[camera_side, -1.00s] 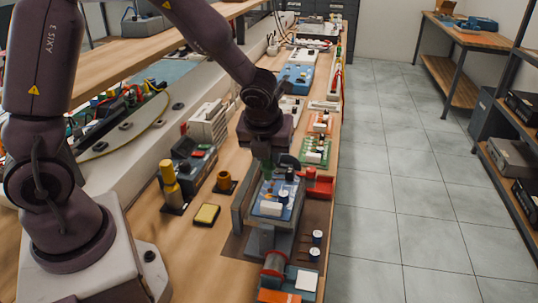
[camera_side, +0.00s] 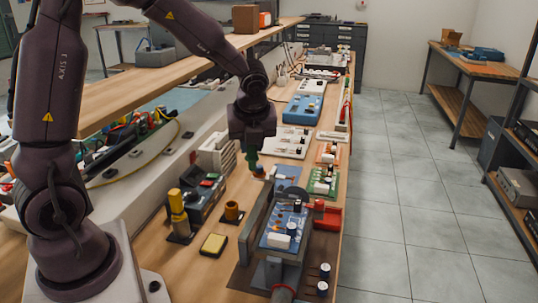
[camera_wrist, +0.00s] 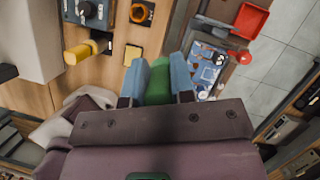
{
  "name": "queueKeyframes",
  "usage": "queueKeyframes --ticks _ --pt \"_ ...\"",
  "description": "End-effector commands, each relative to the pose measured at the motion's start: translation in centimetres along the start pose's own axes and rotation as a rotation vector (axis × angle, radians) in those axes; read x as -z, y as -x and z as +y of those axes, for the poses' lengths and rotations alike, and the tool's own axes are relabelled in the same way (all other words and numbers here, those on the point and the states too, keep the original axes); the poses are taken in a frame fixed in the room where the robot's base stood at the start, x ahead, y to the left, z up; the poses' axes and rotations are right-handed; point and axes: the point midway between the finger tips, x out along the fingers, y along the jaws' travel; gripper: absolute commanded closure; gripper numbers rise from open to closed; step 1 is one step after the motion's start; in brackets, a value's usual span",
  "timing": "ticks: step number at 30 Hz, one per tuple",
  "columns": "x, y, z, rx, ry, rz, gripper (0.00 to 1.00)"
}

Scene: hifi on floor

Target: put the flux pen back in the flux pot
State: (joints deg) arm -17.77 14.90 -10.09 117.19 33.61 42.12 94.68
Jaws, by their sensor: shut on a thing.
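The flux pen is green. My gripper (camera_side: 253,153) is shut on the flux pen (camera_side: 253,162) and holds it in the air, pointing down, behind the vise. In the wrist view the pen (camera_wrist: 158,82) sits between the two blue fingertips (camera_wrist: 159,80); its lower end is hidden there. The small brown-orange cup that looks like the flux pot (camera_side: 232,211) stands upright on the bench, left of and nearer the side camera than my gripper. In the wrist view the pot (camera_wrist: 142,12) is at the top, its round mouth open. The pen is apart from the pot.
A yellow sponge (camera_side: 213,245) and a yellow cylinder on a stand (camera_side: 177,212) are near the pot. A dark station (camera_side: 203,196) is behind them. A vise with a blue circuit board (camera_side: 278,224) and a red tray (camera_side: 328,215) are to the right.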

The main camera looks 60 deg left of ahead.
Motion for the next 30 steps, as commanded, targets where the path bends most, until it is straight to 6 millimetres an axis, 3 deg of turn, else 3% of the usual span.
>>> queueKeyframes --ticks 4,12,24,30 --pt "-3.0 -1.2 2.3 -0.064 0.155 -0.001 0.96" --pt "-6.5 -2.6 5.8 -0.148 0.357 -0.008 0.96" --pt "-3.0 -10.4 5.6 -0.147 0.341 -0.004 0.96" --pt "-2.0 -12.9 5.6 -0.144 0.343 -0.006 0.96"
